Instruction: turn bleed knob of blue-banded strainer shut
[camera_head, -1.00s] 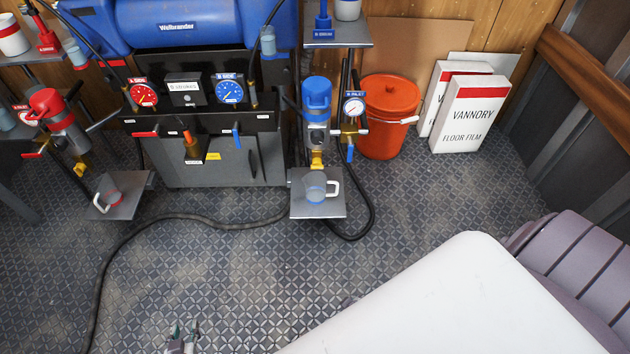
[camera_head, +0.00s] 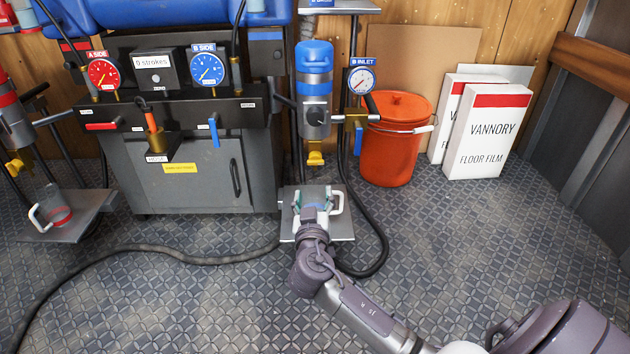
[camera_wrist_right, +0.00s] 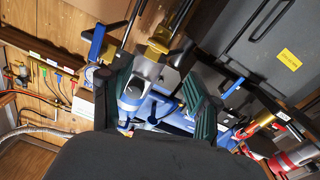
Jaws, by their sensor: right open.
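The blue-banded strainer (camera_head: 314,88) hangs upright, with a blue cap and grey body. Its yellow bleed knob (camera_head: 316,158) is at the bottom. My right gripper (camera_head: 315,198) is open, below the knob in the head view, with a visible gap between them. Its fingers overlap the clear jug with a white handle (camera_head: 337,201) on the grey drip shelf (camera_head: 342,225). In the right wrist view, the green-padded fingers (camera_wrist_right: 160,95) are apart. A silver and blue body (camera_wrist_right: 137,92) shows between them, and yellow-brass parts (camera_wrist_right: 158,42) beyond. I cannot tell which is the knob. My left gripper is out of view.
The inlet valve with a blue lever (camera_head: 358,136) and the gauge (camera_head: 361,80) are right of the strainer. An orange bucket (camera_head: 392,155) stands further right. A black hose (camera_head: 375,240) loops beside the shelf. Red-side parts (camera_head: 60,212) are at left. Floor in front is open.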

